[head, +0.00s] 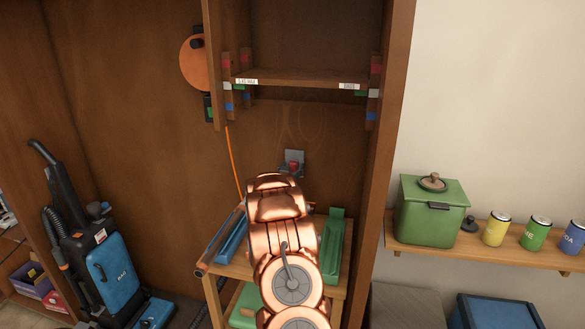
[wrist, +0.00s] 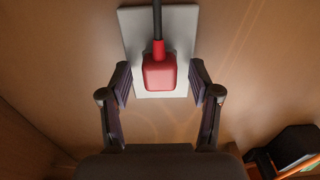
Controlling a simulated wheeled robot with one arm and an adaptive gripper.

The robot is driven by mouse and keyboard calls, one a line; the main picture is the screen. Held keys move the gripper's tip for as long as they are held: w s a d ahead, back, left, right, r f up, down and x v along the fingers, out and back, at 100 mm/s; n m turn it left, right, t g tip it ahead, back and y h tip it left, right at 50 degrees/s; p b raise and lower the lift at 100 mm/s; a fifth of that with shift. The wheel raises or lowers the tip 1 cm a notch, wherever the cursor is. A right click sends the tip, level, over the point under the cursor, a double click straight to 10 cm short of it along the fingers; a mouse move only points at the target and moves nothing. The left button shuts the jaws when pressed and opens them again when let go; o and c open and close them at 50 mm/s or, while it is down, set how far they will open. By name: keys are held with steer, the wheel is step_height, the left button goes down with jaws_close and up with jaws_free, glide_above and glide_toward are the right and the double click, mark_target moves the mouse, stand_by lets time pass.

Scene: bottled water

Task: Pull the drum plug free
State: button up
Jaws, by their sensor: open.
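The drum plug is a red block (wrist: 159,72) with a dark cable running up from it in the wrist view. It sits against a pale wall plate (wrist: 182,18) on the wooden back panel. In the head view the red plug (head: 293,167) shows small on its grey plate, just above my copper-coloured arm. My gripper (wrist: 159,83) is open, with one finger on each side of the plug and a gap on both sides. The fingertips do not appear to touch it. My arm hides the gripper in the head view.
An orange drum (head: 195,62) hangs on the cabinet's left upright, and an orange cable (head: 233,160) runs down below it. A shelf (head: 300,77) spans above the plug. A small wooden table (head: 215,268) with blue and green trays stands below. A blue vacuum cleaner (head: 112,275) stands at left.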

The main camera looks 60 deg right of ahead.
stand_by(0.6)
jaws_close()
stand_by(0.3)
steer(key=shift+a+f+b, duration=0.1)
steer(key=shift+a+b, duration=0.05)
steer(key=shift+b, duration=0.2)
steer(key=shift+b+v, duration=1.1)
steer(key=shift+v, duration=1.8)
